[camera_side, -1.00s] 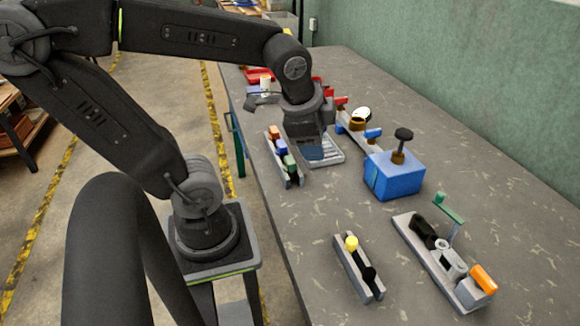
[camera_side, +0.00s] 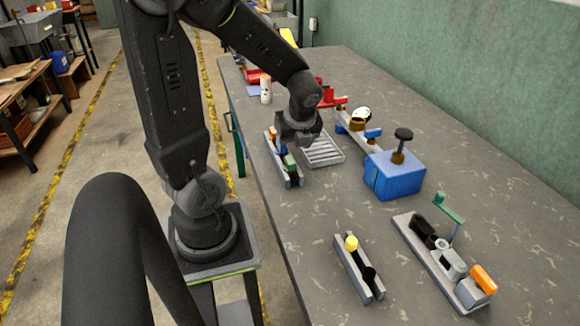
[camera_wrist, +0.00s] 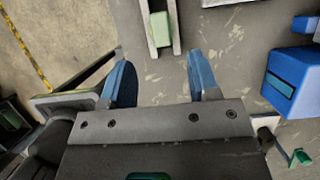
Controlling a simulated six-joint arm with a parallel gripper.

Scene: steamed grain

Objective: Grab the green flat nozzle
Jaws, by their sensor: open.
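A small green block-shaped piece (camera_side: 290,162), which looks like the green nozzle, sits in a narrow grey rack (camera_side: 298,181). In the wrist view the green piece (camera_wrist: 160,30) lies between the two rails of the rack (camera_wrist: 176,22) at the top, ahead of the jaws. My gripper (camera_side: 294,141) is over the rack's far part and hides most of the other pieces there. In the wrist view my gripper (camera_wrist: 160,75) has two blue fingers spread apart, with only bare table between them. It is not touching the green piece in that view.
A slatted grey tray (camera_side: 323,149) lies right beside the rack. A blue box (camera_side: 394,176) with a dark knob stands further right. A second rack (camera_side: 358,267) and a grey fixture with a green lever (camera_side: 449,208) stand nearer. Table between them is clear.

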